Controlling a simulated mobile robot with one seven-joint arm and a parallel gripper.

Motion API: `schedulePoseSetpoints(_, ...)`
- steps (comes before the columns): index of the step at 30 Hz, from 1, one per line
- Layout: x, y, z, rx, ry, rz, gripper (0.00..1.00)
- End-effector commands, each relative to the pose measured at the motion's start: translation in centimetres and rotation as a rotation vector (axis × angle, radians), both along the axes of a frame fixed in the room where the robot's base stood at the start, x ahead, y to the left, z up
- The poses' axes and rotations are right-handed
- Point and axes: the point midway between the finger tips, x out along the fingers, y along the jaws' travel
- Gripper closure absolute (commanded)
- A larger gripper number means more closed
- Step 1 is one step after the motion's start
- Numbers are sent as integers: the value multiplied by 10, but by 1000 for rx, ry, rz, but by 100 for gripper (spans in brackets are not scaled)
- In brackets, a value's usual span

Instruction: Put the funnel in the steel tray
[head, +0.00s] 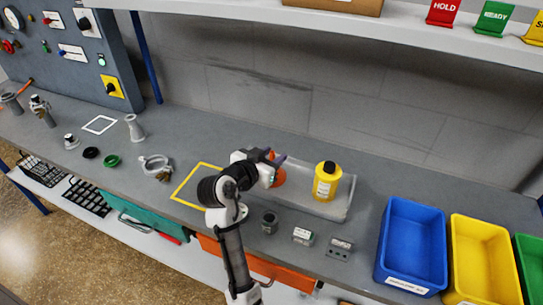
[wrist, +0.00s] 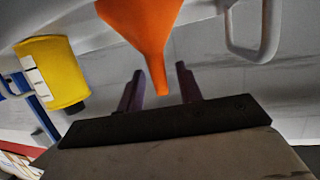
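The orange funnel (head: 279,178) shows behind my gripper in the head view, at the left end of the steel tray (head: 330,211). In the wrist view the funnel (wrist: 143,22) has its narrow spout toward my gripper, and its wide end is cut off by the frame. It appears to stand within the tray, between the bottle and the tray's loop handle (wrist: 235,45), though its contact with the floor is hidden. My gripper (wrist: 159,72) is open, its two fingers apart with the spout between them and a gap on each side. It also shows in the head view (head: 277,157).
A yellow bottle (head: 326,186) stands in the tray right of the funnel. Small parts, including a dark cup (head: 269,222) and a grey block (head: 303,236), lie in front. Blue (head: 413,240) and yellow (head: 482,259) bins are at right. A yellow outlined square (head: 187,188) looks empty.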

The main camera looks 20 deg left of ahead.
Motion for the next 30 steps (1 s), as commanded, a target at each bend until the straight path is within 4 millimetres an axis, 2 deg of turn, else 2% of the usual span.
schedulePoseSetpoints(11,-2,1,5,1,-1,2,65)
schedulePoseSetpoints(14,-16,5,7,3,-3,3,65)
schedulePoseSetpoints(24,-84,20,28,4,-3,4,65)
schedulePoseSetpoints(30,-107,25,37,0,-1,2,65)
